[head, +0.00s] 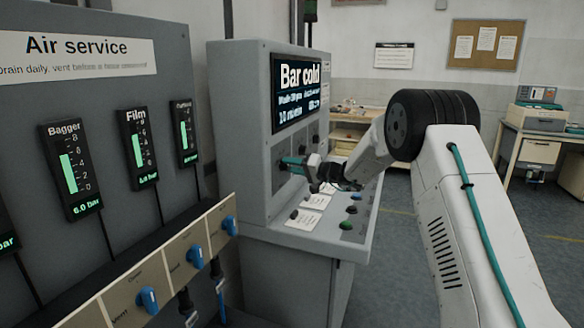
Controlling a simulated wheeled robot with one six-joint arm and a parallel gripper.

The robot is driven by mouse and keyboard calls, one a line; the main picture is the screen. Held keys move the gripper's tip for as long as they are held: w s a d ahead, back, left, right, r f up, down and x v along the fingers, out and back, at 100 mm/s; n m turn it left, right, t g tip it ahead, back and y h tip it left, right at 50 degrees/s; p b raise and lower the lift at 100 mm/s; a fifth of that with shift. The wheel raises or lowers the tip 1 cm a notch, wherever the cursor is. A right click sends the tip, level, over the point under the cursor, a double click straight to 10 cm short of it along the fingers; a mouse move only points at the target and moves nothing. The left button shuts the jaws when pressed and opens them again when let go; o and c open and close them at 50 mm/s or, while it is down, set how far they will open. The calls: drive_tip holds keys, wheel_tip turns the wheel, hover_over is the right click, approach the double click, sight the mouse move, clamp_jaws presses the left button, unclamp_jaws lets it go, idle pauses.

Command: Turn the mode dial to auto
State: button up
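The grey control console (237,130) stands at the centre, with a lit screen (301,90) reading "Bar cold". My gripper (287,163) is at the console's upright panel below the screen, with teal parts at its tip. Its fingers are small and partly hidden, so I cannot tell whether they are open or shut, or whether they touch the panel. I cannot make out the mode dial for certain; the panel spot in front of my gripper is mostly covered by it.
The console's sloping desk has green buttons (347,226), dark knobs and white labels (303,219). At left, the "Air service" panel (92,55) carries several gauges and blue valve knobs (147,299). A workbench (350,128) stands behind. Open floor (400,260) lies right of the console.

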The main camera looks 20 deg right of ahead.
drive_tip(key=shift+m, duration=0.4)
drive_tip(key=m, duration=0.4)
drive_tip(key=shift+d+m+g, duration=0.1)
drive_tip(key=shift+m+g, duration=0.2)
drive_tip(key=m, duration=0.5)
drive_tip(key=shift+m+g, duration=0.4)
drive_tip(key=m, duration=0.5)
drive_tip(key=shift+w+f+m+g, duration=0.1)
drive_tip(key=shift+m+g, duration=0.3)
drive_tip(key=m, duration=0.5)
drive_tip(key=shift+g+y, duration=0.3)
drive_tip(key=shift+y, duration=0.1)
drive_tip(key=o, duration=1)
